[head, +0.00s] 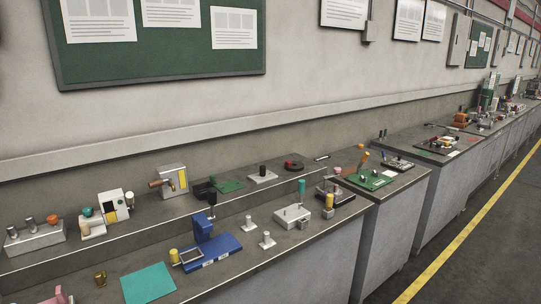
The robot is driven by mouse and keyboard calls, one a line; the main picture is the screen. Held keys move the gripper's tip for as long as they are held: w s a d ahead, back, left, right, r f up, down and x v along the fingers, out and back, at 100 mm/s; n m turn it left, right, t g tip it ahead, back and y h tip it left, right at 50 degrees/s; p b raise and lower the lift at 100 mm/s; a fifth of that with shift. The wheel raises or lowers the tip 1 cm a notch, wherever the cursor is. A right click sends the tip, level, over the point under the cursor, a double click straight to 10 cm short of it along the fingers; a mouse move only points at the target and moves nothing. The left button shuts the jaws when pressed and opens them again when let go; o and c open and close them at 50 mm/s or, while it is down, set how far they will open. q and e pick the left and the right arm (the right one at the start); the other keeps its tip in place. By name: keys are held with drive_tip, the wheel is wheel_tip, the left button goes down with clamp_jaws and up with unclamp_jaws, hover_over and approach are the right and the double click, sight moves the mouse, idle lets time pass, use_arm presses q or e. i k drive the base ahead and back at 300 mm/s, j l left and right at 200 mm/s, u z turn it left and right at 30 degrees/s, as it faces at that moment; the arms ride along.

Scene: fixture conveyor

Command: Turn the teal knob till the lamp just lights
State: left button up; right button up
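A small teal knob (88,212) sits on a cream and white unit (114,207) with a yellow and dark face, on the bench's left part. A second teal part, an upright teal handle (301,190), stands on a white block (292,215) nearer the middle. I cannot tell which one is the task's knob. No lamp can be made out for certain; an orange round cap (54,219) stands on the grey block (36,238) at the far left.
A blue fixture (212,249), a teal mat (147,283), a brass part (100,278) and small grey posts (267,240) stand on the front level. A raised rear shelf holds a beige box (172,181). More benches run right beside a floor with a yellow line (470,230).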

sight(87, 212)
drive_tip(key=u, duration=1.2)
